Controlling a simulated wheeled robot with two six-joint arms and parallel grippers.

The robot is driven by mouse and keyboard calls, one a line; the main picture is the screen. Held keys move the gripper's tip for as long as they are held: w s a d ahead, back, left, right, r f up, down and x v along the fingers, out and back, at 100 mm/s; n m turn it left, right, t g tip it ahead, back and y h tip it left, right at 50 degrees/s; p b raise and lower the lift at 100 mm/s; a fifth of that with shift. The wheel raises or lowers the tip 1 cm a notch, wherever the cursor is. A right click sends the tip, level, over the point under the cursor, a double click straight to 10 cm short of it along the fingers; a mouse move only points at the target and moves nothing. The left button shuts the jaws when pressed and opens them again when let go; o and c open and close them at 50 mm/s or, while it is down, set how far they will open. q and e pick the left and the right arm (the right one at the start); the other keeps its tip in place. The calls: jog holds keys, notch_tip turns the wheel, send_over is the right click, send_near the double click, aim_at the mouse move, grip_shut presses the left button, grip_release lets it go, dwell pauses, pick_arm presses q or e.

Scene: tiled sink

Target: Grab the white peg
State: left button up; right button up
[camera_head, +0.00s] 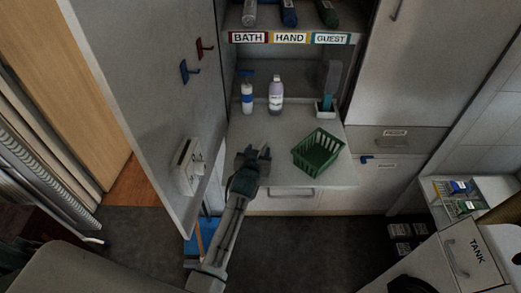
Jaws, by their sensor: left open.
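My left gripper (257,153) is open and empty, over the front left part of the grey counter in the cupboard. A whitish holder (187,166) is on the same door lower down, left of the gripper. I cannot make out a separate white peg with certainty against the pale door. My right gripper does not show.
A green basket (318,153) stands on the counter right of the gripper. A blue-and-white bottle (247,95) and a pale bottle (276,94) stand behind it. The door edge is close on the left; shelves with rolled towels are above.

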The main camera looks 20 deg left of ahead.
pick_arm(q)
grip_shut()
jog(key=shift+r, duration=0.15)
